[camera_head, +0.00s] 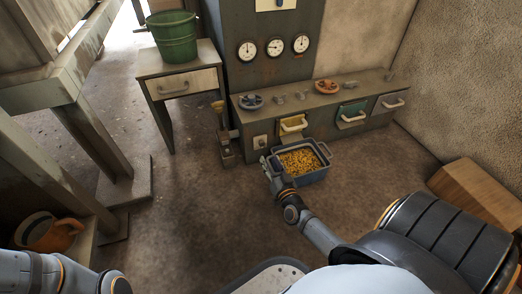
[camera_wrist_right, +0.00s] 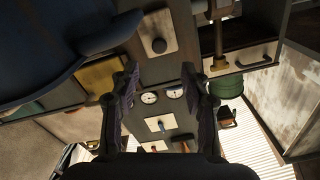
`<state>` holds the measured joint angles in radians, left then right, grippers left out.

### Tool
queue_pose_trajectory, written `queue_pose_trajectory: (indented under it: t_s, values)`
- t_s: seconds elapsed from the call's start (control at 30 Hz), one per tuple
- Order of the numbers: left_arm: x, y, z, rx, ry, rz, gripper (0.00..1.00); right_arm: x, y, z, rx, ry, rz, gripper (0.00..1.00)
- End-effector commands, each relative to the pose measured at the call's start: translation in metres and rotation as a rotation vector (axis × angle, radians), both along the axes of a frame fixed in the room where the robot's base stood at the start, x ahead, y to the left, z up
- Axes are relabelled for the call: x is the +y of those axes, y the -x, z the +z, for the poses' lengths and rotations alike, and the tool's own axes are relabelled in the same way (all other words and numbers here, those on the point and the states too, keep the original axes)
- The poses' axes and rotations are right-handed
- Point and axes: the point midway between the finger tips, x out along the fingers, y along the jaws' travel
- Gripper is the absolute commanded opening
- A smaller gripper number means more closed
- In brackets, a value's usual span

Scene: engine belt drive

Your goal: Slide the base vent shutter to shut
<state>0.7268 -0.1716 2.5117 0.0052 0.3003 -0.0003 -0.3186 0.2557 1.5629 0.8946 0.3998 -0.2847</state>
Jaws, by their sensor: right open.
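A small pale plate with a dark round knob (camera_head: 259,141) sits low on the front of the grey console, left of the yellow drawer. It looks like the base vent shutter, and it also shows at the top of the right wrist view (camera_wrist_right: 157,33). I cannot tell how far it is slid. My right gripper (camera_head: 267,167) is low in front of the console, below the plate and beside the blue bin's left side. In the right wrist view its two fingers (camera_wrist_right: 158,90) are apart with nothing between them. My left gripper is out of view; only part of that arm shows.
A blue bin of yellow bits (camera_head: 312,176) stands on the floor right beside the right gripper. A brass-topped lever post (camera_head: 222,130) stands left of the plate. A small table with a green bucket (camera_head: 174,38) is farther left.

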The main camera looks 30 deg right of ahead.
Motion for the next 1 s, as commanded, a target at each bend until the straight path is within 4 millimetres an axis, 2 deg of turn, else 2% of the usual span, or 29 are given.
queue_pose_trajectory:
  t_s: [0.03,0.2,0.4,0.53,0.77,0.87,1.0]
  values:
    - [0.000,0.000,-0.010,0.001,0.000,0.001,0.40,-0.002,-0.011,-0.003,-0.005,0.001,0.000,0.46]
    - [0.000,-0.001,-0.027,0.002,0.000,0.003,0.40,-0.011,-0.047,-0.005,-0.003,0.002,0.000,0.46]
    - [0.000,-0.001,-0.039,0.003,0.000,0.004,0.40,-0.019,-0.078,-0.004,-0.001,0.001,0.000,0.46]
    - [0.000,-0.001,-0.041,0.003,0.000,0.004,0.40,-0.021,-0.086,-0.002,0.001,0.001,0.000,0.46]
    - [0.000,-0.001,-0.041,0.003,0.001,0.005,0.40,-0.021,-0.087,-0.001,0.001,0.002,0.000,0.46]
    - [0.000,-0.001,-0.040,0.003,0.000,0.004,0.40,-0.021,-0.087,-0.001,0.001,0.002,0.000,0.37]
    - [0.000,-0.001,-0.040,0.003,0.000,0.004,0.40,-0.021,-0.087,-0.001,0.001,0.001,0.000,0.17]
